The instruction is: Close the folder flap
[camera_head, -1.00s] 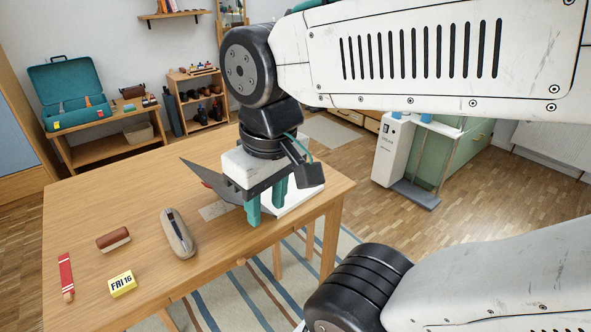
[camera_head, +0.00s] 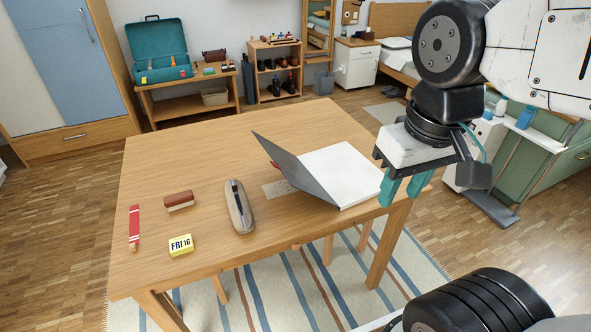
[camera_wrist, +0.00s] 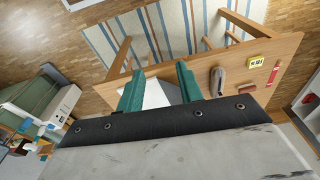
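A folder lies on the wooden table near its right end in the head view. Its grey flap (camera_head: 296,165) stands tilted up on the left side, open. White paper (camera_head: 343,170) lies flat on the folder's other half. My gripper (camera_head: 403,188) is just right of the folder, at the table's right edge, with its teal fingers pointing down and apart. It is open with nothing between the fingers. In the wrist view the fingers (camera_wrist: 158,90) are apart, and part of the white paper (camera_wrist: 156,95) shows beyond them. The flap is hard to make out there.
On the wooden table (camera_head: 225,145) are a stapler-like grey item (camera_head: 239,207), a brown eraser (camera_head: 179,201), a yellow date block (camera_head: 181,245) and a red stick (camera_head: 134,228). A card (camera_head: 276,189) lies beside the flap. The table's back left is clear.

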